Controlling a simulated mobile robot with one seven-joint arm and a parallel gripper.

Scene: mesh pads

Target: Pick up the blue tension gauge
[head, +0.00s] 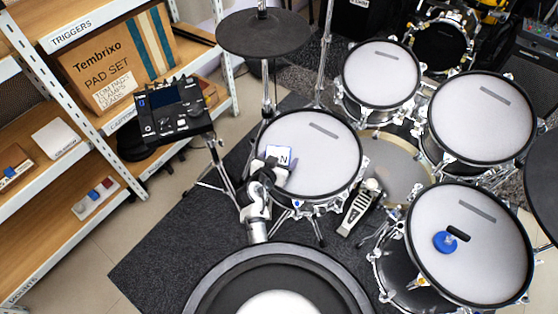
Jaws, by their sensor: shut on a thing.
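The fingertips are small and partly hidden against the gauge. I cannot tell whether the gauge touches the pad or is just above it.
A blue disc with a black handle (445,242) lies on the lower right pad (480,270). A drum module (170,108) on a stand is left of the snare pad, beside shelves (88,203). A black cymbal pad (262,35) is above. Dark carpet (165,250) is clear at lower left.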

